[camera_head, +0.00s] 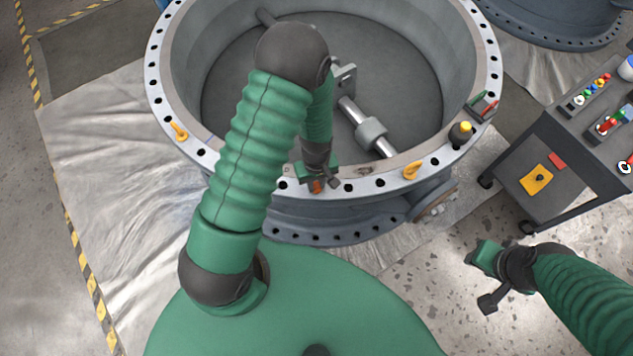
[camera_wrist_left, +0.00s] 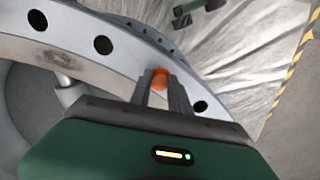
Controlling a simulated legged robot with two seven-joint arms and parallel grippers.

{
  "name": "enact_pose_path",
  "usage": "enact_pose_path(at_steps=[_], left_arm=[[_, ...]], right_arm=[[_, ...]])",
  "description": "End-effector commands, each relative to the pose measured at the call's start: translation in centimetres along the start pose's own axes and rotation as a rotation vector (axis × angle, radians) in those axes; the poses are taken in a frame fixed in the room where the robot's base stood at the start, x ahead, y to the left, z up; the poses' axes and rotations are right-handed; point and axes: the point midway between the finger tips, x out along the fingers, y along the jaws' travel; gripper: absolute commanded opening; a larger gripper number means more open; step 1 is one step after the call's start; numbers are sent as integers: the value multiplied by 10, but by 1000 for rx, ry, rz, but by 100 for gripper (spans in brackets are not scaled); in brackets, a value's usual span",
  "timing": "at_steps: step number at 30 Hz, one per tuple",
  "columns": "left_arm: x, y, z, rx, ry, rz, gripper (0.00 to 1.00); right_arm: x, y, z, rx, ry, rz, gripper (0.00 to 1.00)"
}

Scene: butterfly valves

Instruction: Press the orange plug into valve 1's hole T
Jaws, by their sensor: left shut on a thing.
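The orange plug (camera_head: 317,186) is between the fingertips of my left gripper (camera_head: 318,180), at the near part of the flange ring of a large grey valve (camera_head: 345,188). My left gripper is shut on it. In the left wrist view the plug (camera_wrist_left: 160,78) shows between the two fingers (camera_wrist_left: 162,92), over the pale flange (camera_wrist_left: 110,48) with its dark holes. Whether the plug is inside a hole is hidden by the fingers. No hole label is readable. My right gripper (camera_head: 483,278) is apart from the valve at lower right, its fingers spread and empty.
Yellow-orange pieces (camera_head: 179,130) and (camera_head: 412,171) lie on the flange. A dark bottle with a yellow cap (camera_head: 461,134) and a red-and-green item (camera_head: 483,105) stand on its right side. A grey cart (camera_head: 560,150) with tools is at right. Another valve (camera_head: 560,25) is behind.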

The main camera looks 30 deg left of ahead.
Motion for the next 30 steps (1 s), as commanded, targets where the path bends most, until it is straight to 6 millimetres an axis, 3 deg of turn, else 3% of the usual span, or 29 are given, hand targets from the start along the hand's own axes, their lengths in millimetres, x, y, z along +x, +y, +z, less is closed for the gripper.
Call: enact_pose_path(at_steps=[25,26,30], left_arm=[[11,-1,-2,0,0,0,0],[11,-1,-2,0,0,0,24],[10,-1,-2,0,0,0,42]], right_arm=[[6,0,1,0,0,0,34],[5,0,1,0,0,0,34],[4,0,1,0,0,0,34]])
